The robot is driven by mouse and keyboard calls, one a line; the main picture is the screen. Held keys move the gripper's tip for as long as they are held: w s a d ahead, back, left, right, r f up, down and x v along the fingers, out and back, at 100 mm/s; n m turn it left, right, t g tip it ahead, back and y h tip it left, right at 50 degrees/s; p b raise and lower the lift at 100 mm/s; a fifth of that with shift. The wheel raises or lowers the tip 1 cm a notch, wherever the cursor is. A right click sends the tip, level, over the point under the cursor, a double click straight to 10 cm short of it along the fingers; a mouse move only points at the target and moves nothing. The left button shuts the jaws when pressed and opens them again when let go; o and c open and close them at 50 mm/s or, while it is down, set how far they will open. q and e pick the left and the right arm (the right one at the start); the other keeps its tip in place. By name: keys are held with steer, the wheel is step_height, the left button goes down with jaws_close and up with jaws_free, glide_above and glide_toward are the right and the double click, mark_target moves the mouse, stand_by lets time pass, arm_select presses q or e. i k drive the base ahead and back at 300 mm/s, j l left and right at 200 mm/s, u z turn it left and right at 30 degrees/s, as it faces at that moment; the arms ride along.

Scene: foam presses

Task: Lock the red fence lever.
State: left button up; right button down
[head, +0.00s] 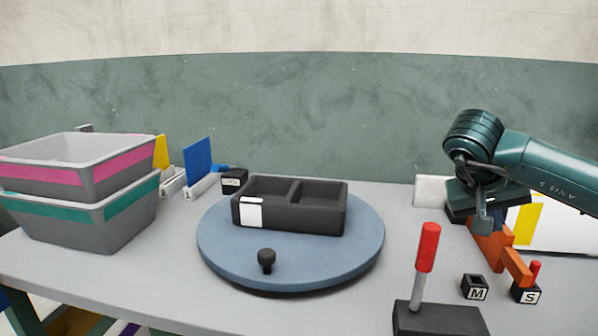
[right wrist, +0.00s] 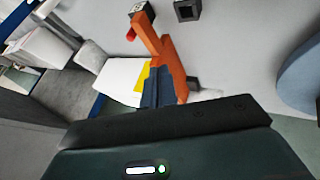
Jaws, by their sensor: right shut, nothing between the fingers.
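A lever with a red grip (head: 427,247) stands on a black base (head: 437,318) at the front right, tilted slightly right. Farther back is an orange-red fence-like bar (head: 492,245) with an arm (head: 517,267) reaching toward the front; it also shows in the right wrist view (right wrist: 173,62). I cannot tell which of these the task means. My right gripper (head: 483,226) is shut and empty, pointing down close to the orange bar; its fingers (right wrist: 160,90) overlap the bar in the wrist view, and contact is unclear. My left gripper is not in view.
Black blocks marked M (head: 475,288) and S (head: 525,294) sit near the orange arm; a red peg (head: 535,268) stands at S. A blue turntable (head: 290,275) carries a black two-part tray (head: 300,222). Stacked grey bins (head: 75,234) stand left.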

mark_target(431, 232)
steer(key=k, duration=0.85)
